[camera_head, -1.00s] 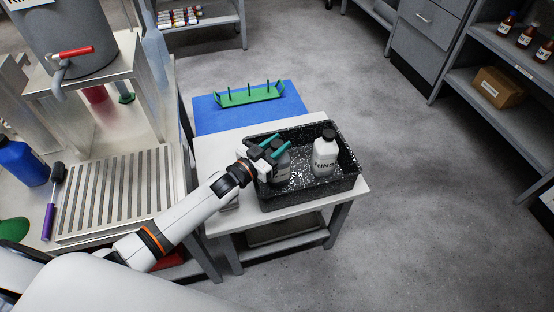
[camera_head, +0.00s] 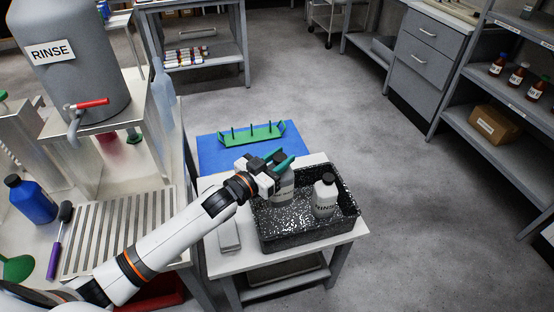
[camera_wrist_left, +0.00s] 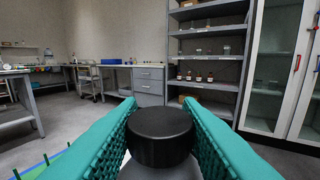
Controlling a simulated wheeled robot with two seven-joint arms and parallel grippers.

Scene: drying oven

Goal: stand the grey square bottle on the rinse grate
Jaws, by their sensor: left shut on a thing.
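The grey square bottle (camera_head: 281,190) is between the teal fingers of my left gripper (camera_head: 279,162), over the left part of the black speckled tray. My left gripper is shut on it near its top, and the fingers hide part of it. In the left wrist view its black cap (camera_wrist_left: 160,133) stands between the two fingers (camera_wrist_left: 160,125). The bottle looks upright; I cannot tell exactly how far its base is above the tray floor. The slatted rinse grate (camera_head: 118,232) lies at the left, below the grey RINSE tank (camera_head: 80,75), with nothing standing on it. My right gripper is not in view.
A green peg rack (camera_head: 251,135) stands on a blue mat (camera_head: 215,158) behind. A blue bottle (camera_head: 31,200) and a purple-handled brush (camera_head: 56,247) are left of the grate. The red-handled tap (camera_head: 92,103) overhangs the grate's back.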

